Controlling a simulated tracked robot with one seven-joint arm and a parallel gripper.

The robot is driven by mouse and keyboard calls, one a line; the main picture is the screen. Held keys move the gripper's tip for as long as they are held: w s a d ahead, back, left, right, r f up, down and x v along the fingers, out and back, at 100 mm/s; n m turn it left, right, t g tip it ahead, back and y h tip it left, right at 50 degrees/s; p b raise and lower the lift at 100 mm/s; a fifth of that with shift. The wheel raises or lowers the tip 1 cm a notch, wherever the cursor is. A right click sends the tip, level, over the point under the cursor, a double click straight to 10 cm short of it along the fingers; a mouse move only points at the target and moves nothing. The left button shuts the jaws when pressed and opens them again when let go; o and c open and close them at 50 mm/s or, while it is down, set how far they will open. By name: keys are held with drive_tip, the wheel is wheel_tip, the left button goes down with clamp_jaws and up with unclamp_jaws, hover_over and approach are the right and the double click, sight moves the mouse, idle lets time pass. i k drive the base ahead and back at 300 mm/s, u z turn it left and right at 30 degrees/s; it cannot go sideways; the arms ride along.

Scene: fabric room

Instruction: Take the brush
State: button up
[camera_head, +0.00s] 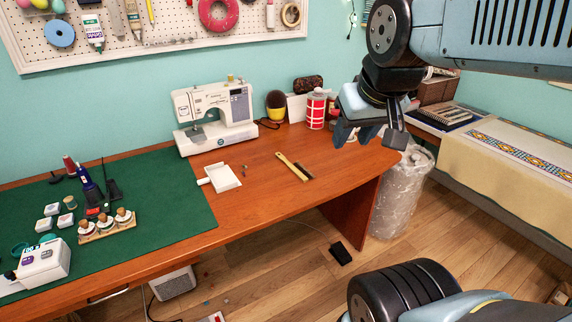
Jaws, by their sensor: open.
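The brush (292,166) lies flat on the wooden table (250,212), right of the white tray. It has a pale wooden handle and a dark strip of bristles along its lower right part. My gripper (369,137) hangs above the table's right end, to the right of the brush and apart from it. Its fingers point down and are open, with nothing seen between them.
A white tray (222,178) lies left of the brush. Behind stand a sewing machine (214,115) and a red and white can (316,109). A green mat (150,195) with small sewing items covers the left side. A wrapped roll (404,195) stands right of the table.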

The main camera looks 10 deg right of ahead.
sight(302, 174)
drive_tip(key=u, duration=0.05)
drive_tip(key=i, duration=0.9)
drive_tip(key=z, duration=0.1)
